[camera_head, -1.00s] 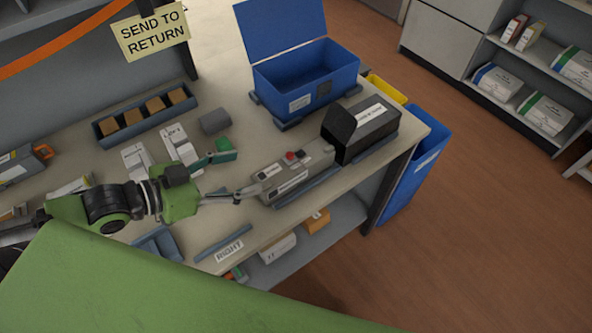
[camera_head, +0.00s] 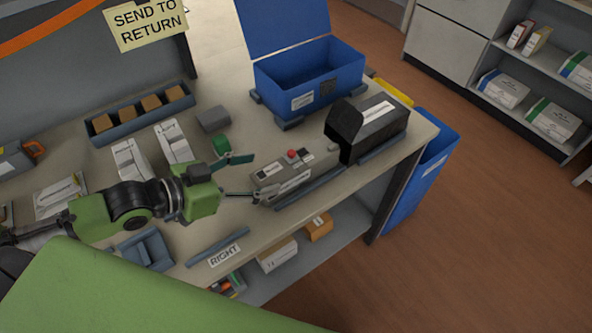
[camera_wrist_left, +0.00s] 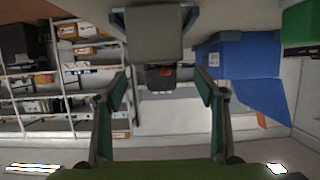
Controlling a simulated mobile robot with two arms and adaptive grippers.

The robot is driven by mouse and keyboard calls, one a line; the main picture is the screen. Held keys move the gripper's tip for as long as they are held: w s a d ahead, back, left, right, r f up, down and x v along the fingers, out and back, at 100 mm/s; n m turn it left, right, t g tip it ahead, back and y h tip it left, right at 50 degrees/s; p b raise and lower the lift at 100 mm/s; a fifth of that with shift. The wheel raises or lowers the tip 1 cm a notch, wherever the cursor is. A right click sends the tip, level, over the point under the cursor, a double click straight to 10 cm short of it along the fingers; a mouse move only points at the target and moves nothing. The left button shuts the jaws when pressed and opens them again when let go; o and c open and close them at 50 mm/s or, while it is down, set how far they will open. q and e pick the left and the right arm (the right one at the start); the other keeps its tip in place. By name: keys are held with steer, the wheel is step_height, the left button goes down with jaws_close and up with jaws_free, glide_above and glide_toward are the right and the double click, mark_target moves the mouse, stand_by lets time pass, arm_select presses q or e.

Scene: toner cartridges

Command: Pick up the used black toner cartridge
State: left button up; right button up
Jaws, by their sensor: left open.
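My left gripper (camera_head: 252,178) is open and empty, its two fingers spread at the left end of a grey unit (camera_head: 300,176) with a red button. The lower fingertip overlaps that end in the picture; contact cannot be told. A black hooded box (camera_head: 378,130) with a white label stands at the unit's right end. I cannot tell for sure which dark thing is the used black toner cartridge. In the left wrist view, the open fingers (camera_wrist_left: 163,90) frame a dark block (camera_wrist_left: 160,77) with a red spot, farther off. My right gripper is not in view.
An open blue bin (camera_head: 308,84) stands at the back of the bench. A grey block (camera_head: 213,118), two white labelled pieces (camera_head: 172,141) and a tray of brown blocks (camera_head: 103,138) lie left of it. A blue rail (camera_head: 218,246) and a RIGHT label (camera_head: 224,255) mark the front edge.

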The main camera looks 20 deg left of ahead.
mark_target(287, 165)
arm_select(q)
steer(key=shift+x, duration=2.15)
steer(key=shift+r+x, duration=0.2)
steer(key=shift+x, duration=2.4)
steer(key=shift+d, duration=0.15)
steer(key=shift+r, duration=0.1)
steer(key=c, duration=1.5)
